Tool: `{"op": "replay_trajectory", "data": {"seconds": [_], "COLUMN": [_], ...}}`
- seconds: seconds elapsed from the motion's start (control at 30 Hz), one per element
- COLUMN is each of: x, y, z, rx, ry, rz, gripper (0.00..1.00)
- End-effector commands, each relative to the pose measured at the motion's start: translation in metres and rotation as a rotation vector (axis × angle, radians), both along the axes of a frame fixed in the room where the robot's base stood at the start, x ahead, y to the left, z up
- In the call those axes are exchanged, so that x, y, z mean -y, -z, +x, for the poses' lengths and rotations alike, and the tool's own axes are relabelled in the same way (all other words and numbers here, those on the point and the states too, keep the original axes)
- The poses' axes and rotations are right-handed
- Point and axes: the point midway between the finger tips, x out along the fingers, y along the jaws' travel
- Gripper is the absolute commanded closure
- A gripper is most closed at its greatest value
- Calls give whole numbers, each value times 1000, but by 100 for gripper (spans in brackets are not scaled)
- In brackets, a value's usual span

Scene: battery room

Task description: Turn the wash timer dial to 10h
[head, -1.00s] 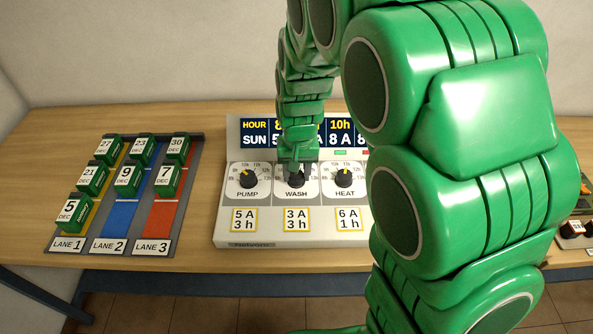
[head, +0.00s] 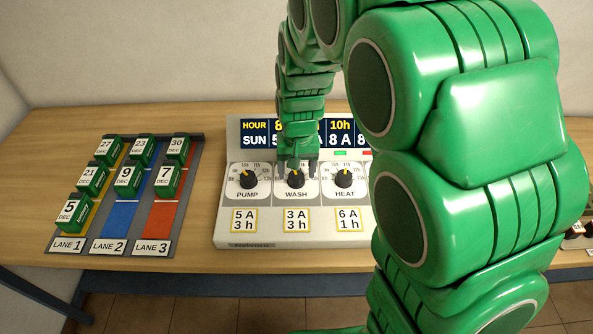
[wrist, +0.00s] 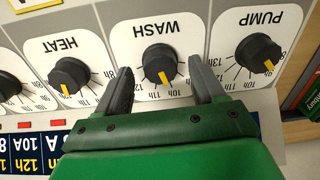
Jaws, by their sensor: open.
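The pump dial (head: 247,179) and heat dial (head: 344,178) stand close on either side. An hour display (head: 259,133) is behind, partly hidden by my arm. A lane rack (head: 75,248) with dated green blocks lies left. Bare table (head: 215,140) separates them.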

Motion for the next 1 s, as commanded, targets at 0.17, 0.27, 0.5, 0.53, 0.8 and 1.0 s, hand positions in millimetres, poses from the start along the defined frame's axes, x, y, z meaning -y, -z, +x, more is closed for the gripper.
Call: {"op": "replay_trajectory", "data": {"seconds": [0.17,0.27,0.5,0.53,0.8,1.0], "x": [0,1,2,2,2,15], "y": [-26,-41,-65,-65,-66,-75], "z": [2,1,0,0,0,-14], "rx": [8,7,2,2,2,-5], "ry": [0,0,0,0,0,7], "rz": [2,1,0,0,0,-2], "gripper": [31,31,31,31,31,31]}}
